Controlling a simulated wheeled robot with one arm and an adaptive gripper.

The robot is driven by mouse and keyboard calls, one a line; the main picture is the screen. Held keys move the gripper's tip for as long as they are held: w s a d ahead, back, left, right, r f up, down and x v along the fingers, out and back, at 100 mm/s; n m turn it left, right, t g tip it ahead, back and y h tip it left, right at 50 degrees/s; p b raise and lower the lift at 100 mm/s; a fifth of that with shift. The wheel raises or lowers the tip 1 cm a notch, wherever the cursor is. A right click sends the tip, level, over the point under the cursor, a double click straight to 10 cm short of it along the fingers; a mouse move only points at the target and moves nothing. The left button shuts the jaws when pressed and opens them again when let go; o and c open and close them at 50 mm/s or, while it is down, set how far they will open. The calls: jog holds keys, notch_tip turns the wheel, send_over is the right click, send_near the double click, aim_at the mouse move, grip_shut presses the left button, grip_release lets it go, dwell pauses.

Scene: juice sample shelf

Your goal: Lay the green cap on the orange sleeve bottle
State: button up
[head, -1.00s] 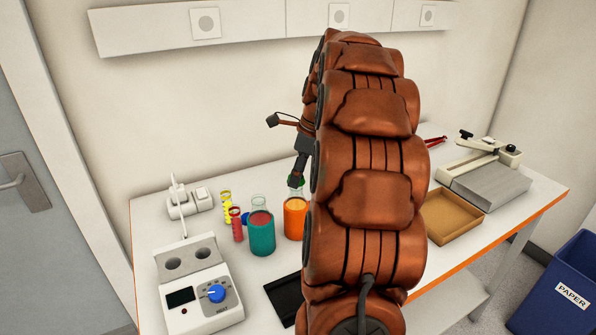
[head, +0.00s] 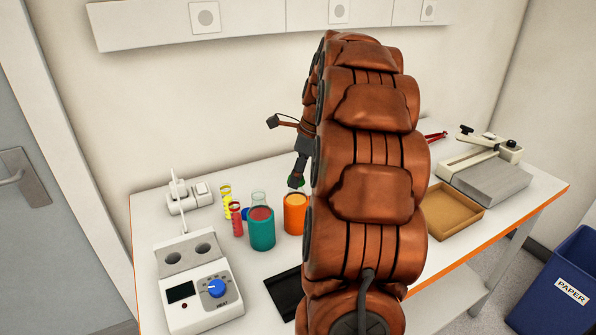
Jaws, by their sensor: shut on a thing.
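The orange sleeve bottle (head: 295,215) stands on the table, just right of a teal sleeve bottle (head: 262,230). My gripper (head: 296,184) points down just above the orange sleeve bottle's top and is shut on the green cap (head: 300,182). Only a small green edge of the cap shows beside the dark fingers. I cannot tell whether the cap touches the bottle. My arm hides the area to the right of the bottle.
A red tube (head: 236,220) and a yellow tube (head: 226,199) stand left of the bottles, with a small blue item (head: 245,213) close by. A black tray (head: 284,294) and a brown tray (head: 452,212) lie on the table.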

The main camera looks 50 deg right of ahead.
jog(key=shift+f, duration=0.1)
jog(key=o, duration=1)
jog(key=shift+v, duration=6)
jog(key=shift+w, duration=0.1)
jog(key=s+a+f+n+g, duration=0.15)
jog(key=a+f+n, duration=0.25)
jog(key=a+n, duration=0.6)
jog(key=s+a+f+n+g, duration=0.15)
jog(key=a+f+n, duration=0.3)
jog(key=a, duration=1.05)
jog(key=s+a+f+n, duration=0.3)
jog(key=s+n, duration=0.2)
jog(key=s, duration=0.1)
jog(key=s+a+f+n+g+h, duration=0.1)
jog(key=s+a+f+n, duration=0.2)
jog(key=s+n, duration=0.2)
jog(key=s+a+f+n, duration=0.3)
jog(key=s+f+n, duration=0.1)
jog(key=s+n, duration=0.1)
jog(key=shift+s+a+f+g+h, duration=0.1)
jog(key=shift+s+g+h, duration=0.05)
jog(key=shift+s, duration=0.25)
jog(key=shift+s+a+g+h, duration=0.1)
jog(key=shift+s+g+h, duration=0.05)
jog(key=shift+s, duration=0.25)
